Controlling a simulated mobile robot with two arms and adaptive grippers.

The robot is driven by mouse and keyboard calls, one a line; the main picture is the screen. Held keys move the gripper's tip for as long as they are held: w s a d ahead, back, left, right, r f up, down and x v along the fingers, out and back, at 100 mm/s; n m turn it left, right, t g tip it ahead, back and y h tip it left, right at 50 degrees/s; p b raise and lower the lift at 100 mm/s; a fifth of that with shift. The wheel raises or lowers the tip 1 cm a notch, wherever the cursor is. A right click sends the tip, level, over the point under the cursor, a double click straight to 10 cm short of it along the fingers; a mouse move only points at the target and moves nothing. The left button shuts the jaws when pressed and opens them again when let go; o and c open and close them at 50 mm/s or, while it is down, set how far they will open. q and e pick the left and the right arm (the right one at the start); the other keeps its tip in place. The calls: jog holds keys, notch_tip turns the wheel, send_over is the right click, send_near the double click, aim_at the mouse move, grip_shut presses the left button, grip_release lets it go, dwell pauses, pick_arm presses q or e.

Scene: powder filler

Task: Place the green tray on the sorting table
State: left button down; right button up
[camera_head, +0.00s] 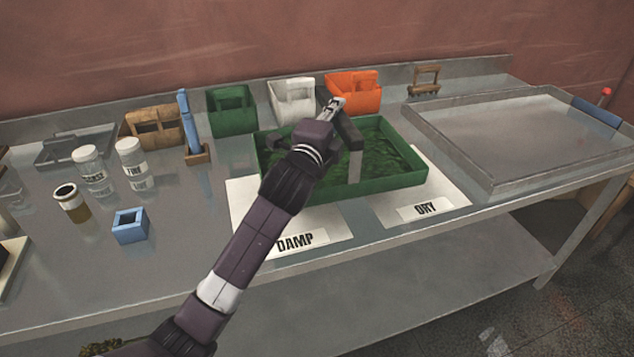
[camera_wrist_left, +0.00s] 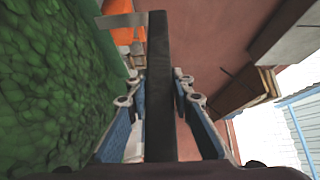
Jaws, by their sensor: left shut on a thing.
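The green tray (camera_head: 392,187) is filled with green leafy-looking material and has a dark handle (camera_head: 355,163). It is over the white DAMP and DRY cards at the middle of the metal table (camera_head: 195,235). I cannot tell whether it touches them. My left gripper (camera_head: 334,104) is above the tray, its arm covering part of it. In the left wrist view, my gripper (camera_wrist_left: 158,85) is shut on the dark handle, which runs between its fingers. The tray's green contents (camera_wrist_left: 50,90) fill the left side there. My right gripper is not in view.
Green (camera_head: 231,110), white (camera_head: 292,97) and orange (camera_head: 354,90) bins stand behind the tray. Jars (camera_head: 131,158) and a blue square holder (camera_head: 130,226) stand at left. A rimmed metal surface (camera_head: 520,135) at right is largely bare, with a blue-and-red item (camera_head: 598,110) at its far edge.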

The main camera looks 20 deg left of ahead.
pick_arm(q)
jog(key=shift+n+y, duration=0.3)
jog(key=shift+y, duration=0.1)
jog(key=w+r, duration=0.2)
jog(key=r, duration=0.1)
jog(key=w+a+r+b, duration=0.1)
jog(key=w+r, duration=0.1)
jog(key=r, duration=0.1)
jog(key=w+a+r+b, duration=0.1)
jog(key=w+r, duration=0.1)
jog(key=r, duration=0.1)
jog(key=shift+w+r, duration=0.1)
jog(key=shift+r, duration=0.25)
notch_tip(320, 180, down, 14)
jog(key=shift+f, duration=2.75)
jog(key=c, duration=1.8)
grip_release()
jog(key=shift+f, duration=0.1)
jog(key=shift+o, duration=0.6)
jog(key=s, duration=1.2)
jog(key=shift+a+b, duration=0.15)
jog(key=shift+b, duration=0.25)
